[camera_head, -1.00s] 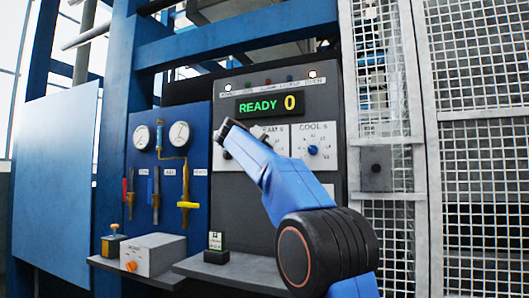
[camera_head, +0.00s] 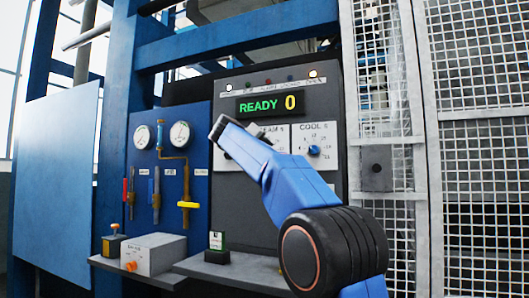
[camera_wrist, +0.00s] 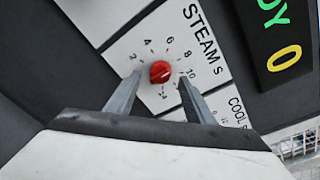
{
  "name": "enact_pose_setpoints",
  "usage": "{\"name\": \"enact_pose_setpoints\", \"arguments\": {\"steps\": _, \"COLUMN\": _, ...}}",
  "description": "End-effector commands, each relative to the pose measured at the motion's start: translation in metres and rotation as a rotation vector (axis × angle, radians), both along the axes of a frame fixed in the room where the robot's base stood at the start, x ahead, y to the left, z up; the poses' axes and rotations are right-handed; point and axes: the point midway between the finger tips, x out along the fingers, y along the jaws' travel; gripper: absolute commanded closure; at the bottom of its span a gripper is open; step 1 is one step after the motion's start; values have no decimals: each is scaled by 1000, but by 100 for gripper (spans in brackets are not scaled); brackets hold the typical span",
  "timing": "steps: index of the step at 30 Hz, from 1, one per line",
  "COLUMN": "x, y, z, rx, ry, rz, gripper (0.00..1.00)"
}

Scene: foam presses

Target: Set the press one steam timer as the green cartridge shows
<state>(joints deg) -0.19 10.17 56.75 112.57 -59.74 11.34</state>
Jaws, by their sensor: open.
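The steam timer is a red knob (camera_wrist: 160,71) on a white plate (camera_wrist: 126,58) marked "STEAM s" in the wrist view. Numbers 2, 4, 6, 8 and 10 ring it; its setting is too small to read surely. My gripper (camera_wrist: 160,75) is open, its two fingers on either side of the knob in that view; I cannot tell whether they touch it. In the head view my blue arm hides most of the steam dial. The green cartridge (camera_head: 217,240) stands upright on the shelf below, with a white marked label too small to read.
The cool dial (camera_head: 314,149) with a blue knob is just right of the steam dial. A display (camera_head: 272,105) above reads READY 0. A mesh guard (camera_head: 480,150) stands at the right.

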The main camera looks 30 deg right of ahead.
Motion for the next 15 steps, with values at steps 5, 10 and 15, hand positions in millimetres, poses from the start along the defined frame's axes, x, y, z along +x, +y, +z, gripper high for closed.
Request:
{"name": "enact_pose_setpoints", "arguments": {"steps": 5, "x": -22, "y": 31, "z": 5, "rx": 0, "ry": -1, "rz": 4, "gripper": 52}}
{"name": "enact_pose_setpoints", "arguments": {"steps": 10, "x": -43, "y": 58, "z": 8, "rx": 0, "ry": 1, "rz": 4, "gripper": 52}}
{"name": "enact_pose_setpoints", "arguments": {"steps": 15, "x": -62, "y": 84, "z": 11, "rx": 0, "ry": 1, "rz": 3, "gripper": 52}}
